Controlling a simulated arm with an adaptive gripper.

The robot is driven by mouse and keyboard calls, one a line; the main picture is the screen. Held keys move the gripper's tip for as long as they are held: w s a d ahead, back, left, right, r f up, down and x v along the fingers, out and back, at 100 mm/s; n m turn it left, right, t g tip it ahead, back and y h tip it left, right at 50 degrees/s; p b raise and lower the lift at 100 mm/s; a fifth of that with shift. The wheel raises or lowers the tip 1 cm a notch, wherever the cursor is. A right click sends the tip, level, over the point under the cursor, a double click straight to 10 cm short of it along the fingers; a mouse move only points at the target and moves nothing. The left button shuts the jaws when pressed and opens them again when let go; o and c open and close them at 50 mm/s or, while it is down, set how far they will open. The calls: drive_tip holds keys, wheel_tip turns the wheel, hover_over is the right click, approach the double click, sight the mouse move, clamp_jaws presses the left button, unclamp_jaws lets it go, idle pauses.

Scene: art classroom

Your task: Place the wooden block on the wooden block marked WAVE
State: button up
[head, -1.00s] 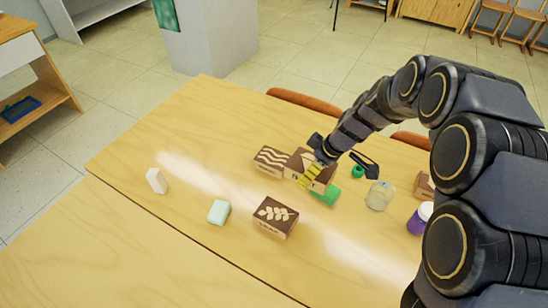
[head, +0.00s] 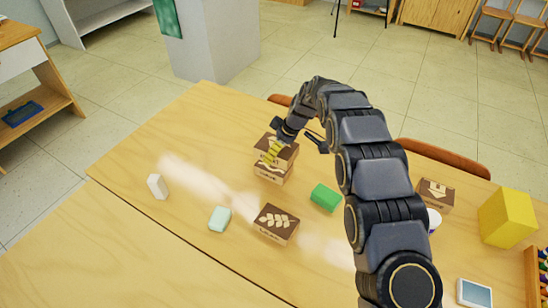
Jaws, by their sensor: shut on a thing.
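The held block is directly over another wooden block (head: 270,174), the wave-marked one. They look stacked, one above the other. I cannot tell whether the held block rests on the lower one or hovers just above it. The wave pattern is now mostly covered, and only the lower block's pale side and a strip of brown show. Another wooden block (head: 276,223) with a leaf pattern stands nearer on the table.
On the wooden table (head: 130,160) are a green block (head: 326,197), a mint block (head: 220,219) and a white block (head: 157,186). A wooden block with an arrow-like mark (head: 435,194) and a yellow cube (head: 508,217) stand at right. My arm hides part of the table's right side.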

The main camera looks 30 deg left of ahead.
drive_tip(key=w+f, duration=0.1)
drive_tip(key=w+a+f, duration=0.2)
drive_tip(key=f, duration=0.1)
drive_tip(key=shift+a+f, duration=0.1)
drive_tip(key=shift+a, duration=0.1)
drive_tip(key=shift+w+f, duration=0.1)
drive_tip(key=shift+f, duration=1.6)
drive_tip(key=o, duration=1.1)
drive_tip(key=shift+f, duration=0.15)
drive_tip(key=shift+c, duration=0.2)
drive_tip(key=v, duration=1.2)
drive_tip(key=shift+r, duration=0.25)
